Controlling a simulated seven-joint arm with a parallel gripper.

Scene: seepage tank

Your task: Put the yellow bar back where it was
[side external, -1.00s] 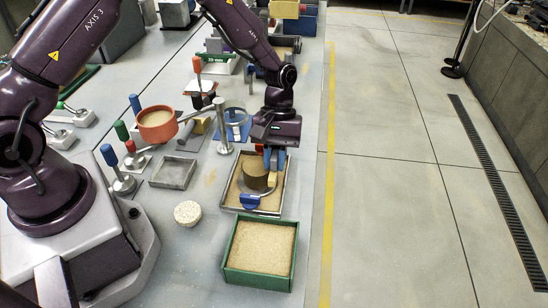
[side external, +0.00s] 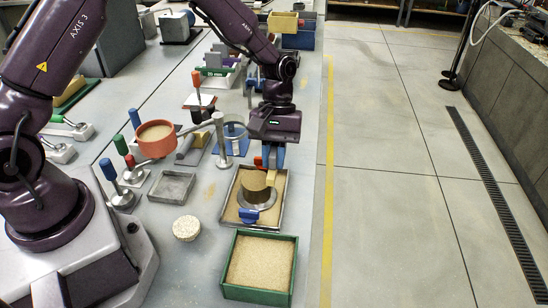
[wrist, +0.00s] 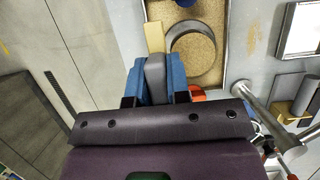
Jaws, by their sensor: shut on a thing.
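My gripper (side external: 270,158) points down over the far right part of a sand-filled metal tray (side external: 224,208). Its blue fingers are shut on the yellow bar (side external: 271,177), which sticks out below the fingertips. In the wrist view the yellow bar (wrist: 154,37) extends beyond a grey piece between the fingers (wrist: 155,78). The bar's upper end is hidden. Whether the bar touches the sand or the cylinder, I cannot tell.
A green sand box (side external: 257,297) is in front. A pale round disc (side external: 186,228), an empty grey tray (side external: 171,188) and an orange bowl (side external: 155,139) lie to the left. The bench edge is close on the right.

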